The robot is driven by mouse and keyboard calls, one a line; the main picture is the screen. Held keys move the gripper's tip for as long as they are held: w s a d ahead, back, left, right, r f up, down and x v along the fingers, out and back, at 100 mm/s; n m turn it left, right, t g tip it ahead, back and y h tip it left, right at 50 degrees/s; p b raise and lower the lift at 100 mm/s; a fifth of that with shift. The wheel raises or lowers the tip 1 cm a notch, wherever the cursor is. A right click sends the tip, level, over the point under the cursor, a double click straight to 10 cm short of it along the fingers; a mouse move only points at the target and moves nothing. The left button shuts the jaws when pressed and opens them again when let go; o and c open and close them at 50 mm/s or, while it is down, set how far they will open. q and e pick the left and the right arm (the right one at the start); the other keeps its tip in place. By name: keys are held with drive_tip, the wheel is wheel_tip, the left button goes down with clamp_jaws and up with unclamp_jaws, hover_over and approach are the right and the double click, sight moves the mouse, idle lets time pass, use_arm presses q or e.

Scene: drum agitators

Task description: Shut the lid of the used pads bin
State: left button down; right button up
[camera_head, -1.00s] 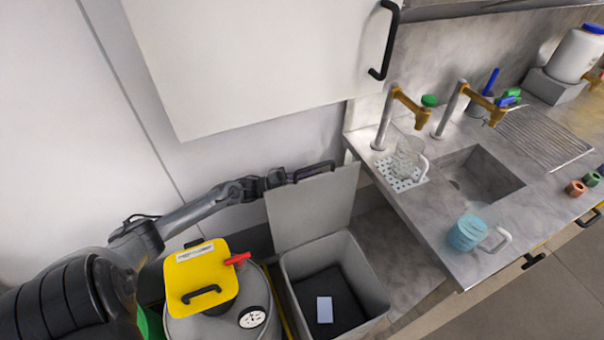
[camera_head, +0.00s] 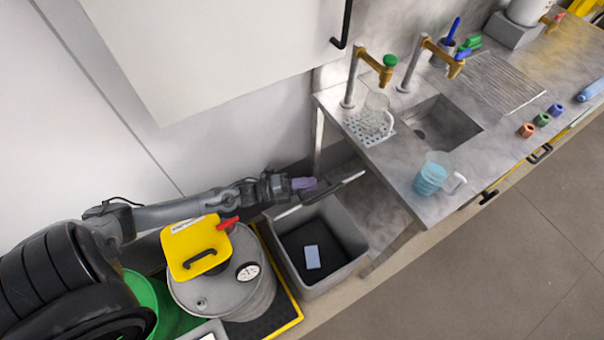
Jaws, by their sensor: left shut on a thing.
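The grey bin (camera_head: 334,276) stands on the floor below the counter, its mouth uncovered. A small pale blue pad (camera_head: 312,257) lies on its dark bottom. The bin's lid (camera_head: 345,183) is at the back of the bin, raised and seen nearly edge-on as a thin strip, so its exact tilt is hard to judge. My left gripper (camera_head: 304,184) is at the upper edge of the lid, shut on what looks like its dark handle, which the fingers partly hide. My right gripper is not in view.
A grey drum (camera_head: 215,290) with a yellow plate (camera_head: 194,246) and red tap stands left of the bin. The counter (camera_head: 385,165) with sink, taps and a jug of blue liquid (camera_head: 434,174) overhangs at right. A white cabinet (camera_head: 200,50) hangs above. Floor at right is clear.

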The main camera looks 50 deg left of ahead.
use_arm(q)
drive_tip(key=shift+d, duration=0.15)
drive_tip(key=c, duration=1.4)
unclamp_jaws()
drive_tip(key=v, duration=1.1)
drive_tip(key=shift+w+f, duration=0.1)
